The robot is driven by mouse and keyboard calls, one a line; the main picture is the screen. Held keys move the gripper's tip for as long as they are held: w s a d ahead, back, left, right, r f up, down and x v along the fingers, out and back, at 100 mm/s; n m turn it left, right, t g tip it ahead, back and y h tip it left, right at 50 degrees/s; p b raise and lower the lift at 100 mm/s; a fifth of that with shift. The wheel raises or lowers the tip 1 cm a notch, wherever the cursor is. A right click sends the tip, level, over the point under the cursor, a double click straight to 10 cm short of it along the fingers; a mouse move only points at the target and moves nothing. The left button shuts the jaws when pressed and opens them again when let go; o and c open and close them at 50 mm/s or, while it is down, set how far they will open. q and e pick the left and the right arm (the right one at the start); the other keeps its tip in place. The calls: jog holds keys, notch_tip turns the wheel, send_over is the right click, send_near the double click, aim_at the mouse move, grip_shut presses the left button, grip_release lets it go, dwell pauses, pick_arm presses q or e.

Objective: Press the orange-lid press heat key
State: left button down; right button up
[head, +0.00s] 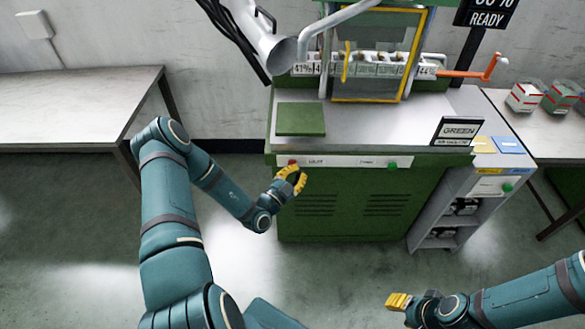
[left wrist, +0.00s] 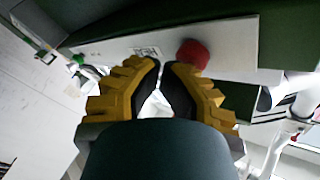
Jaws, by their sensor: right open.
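A green press (head: 345,195) stands in the middle, with an orange-yellow frame (head: 417,50) on top. Its white front strip (head: 345,161) has a red key (head: 292,162) at the left end and a green key (head: 393,165) further right; the small lettering is too blurred to read surely. My left gripper (head: 297,176) is just in front of and below the red key, fingertips together and empty. In the left wrist view the red key (left wrist: 193,54) lies just beyond the fingertips (left wrist: 162,65); I cannot tell if they touch. My right gripper (head: 392,300) is open, low and far from the press.
A green block (head: 300,119) and a GREEN sign (head: 458,131) are on the press's grey top. A grey cabinet (head: 455,215) stands to its right. A table (head: 75,105) is at left; boxes (head: 524,97) stand on the right table. The floor before the press is clear.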

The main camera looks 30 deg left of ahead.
pick_arm(q)
jog(key=shift+w+a, duration=0.15)
jog(key=shift+w, duration=0.05)
jog(key=shift+w+a+r, duration=0.1)
jog(key=shift+w+a, duration=0.1)
dwell(0.5)
jog(key=shift+s+d+p, duration=0.1)
jog(key=shift+s+p, duration=0.05)
jog(key=shift+p, duration=0.15)
jog(key=s+d+p, duration=0.2)
jog(key=s+d, duration=0.1)
jog(key=s, duration=0.2)
jog(key=shift+d+f, duration=0.15)
jog(key=shift+f, duration=0.05)
dwell(0.4)
jog(key=shift+s, duration=0.1)
